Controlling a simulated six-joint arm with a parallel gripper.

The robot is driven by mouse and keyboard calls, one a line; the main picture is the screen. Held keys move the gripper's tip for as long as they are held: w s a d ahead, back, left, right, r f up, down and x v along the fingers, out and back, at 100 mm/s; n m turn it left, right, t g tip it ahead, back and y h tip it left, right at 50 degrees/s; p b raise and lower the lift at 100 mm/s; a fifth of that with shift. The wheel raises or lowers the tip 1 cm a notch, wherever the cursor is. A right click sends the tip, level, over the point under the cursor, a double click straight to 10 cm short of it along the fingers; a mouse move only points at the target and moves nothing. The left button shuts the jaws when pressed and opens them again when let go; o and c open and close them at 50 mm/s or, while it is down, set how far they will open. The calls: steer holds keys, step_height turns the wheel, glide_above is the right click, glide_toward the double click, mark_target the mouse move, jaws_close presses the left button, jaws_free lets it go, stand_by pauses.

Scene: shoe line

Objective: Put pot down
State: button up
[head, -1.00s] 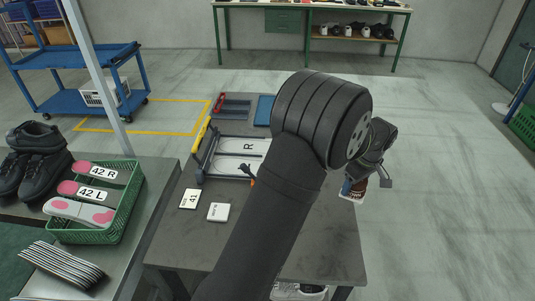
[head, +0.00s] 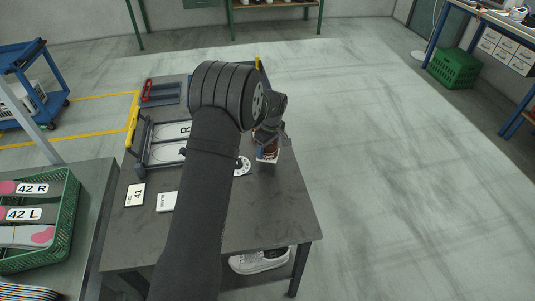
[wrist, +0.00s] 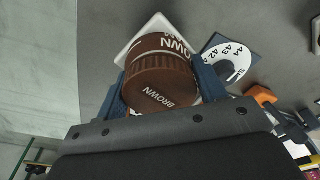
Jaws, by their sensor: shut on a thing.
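The pot (wrist: 158,82) is a brown round jar marked BROWN on its lid and side. My gripper (wrist: 163,88) is shut on it, with a blue finger on each side. In the head view the pot (head: 267,149) shows small, partly hidden under my gripper (head: 268,138), over the right part of the grey table (head: 265,205). A white square piece (wrist: 150,28) shows just behind and below the pot; it also shows in the head view (head: 267,159). I cannot tell whether the pot touches it.
A round size dial (head: 243,166) lies close beside the pot. White cards (head: 135,195) and a framed board with shoe outlines (head: 165,152) are to the left. A green crate of insoles (head: 68,225) stands at far left. The table's front right is clear. My arm hides its middle.

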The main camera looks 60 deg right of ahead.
mark_target(268, 153)
steer(key=shift+f, duration=1.7)
steer(key=o, duration=1.6)
steer(key=shift+f, duration=0.2)
steer(key=shift+r, duration=0.15)
steer(key=r, duration=0.4)
steer(key=s+r, duration=0.1)
steer(key=r, duration=0.7)
steer(key=shift+s+a, duration=0.1)
steer(key=shift+s, duration=0.15)
steer(key=shift+f, duration=0.1)
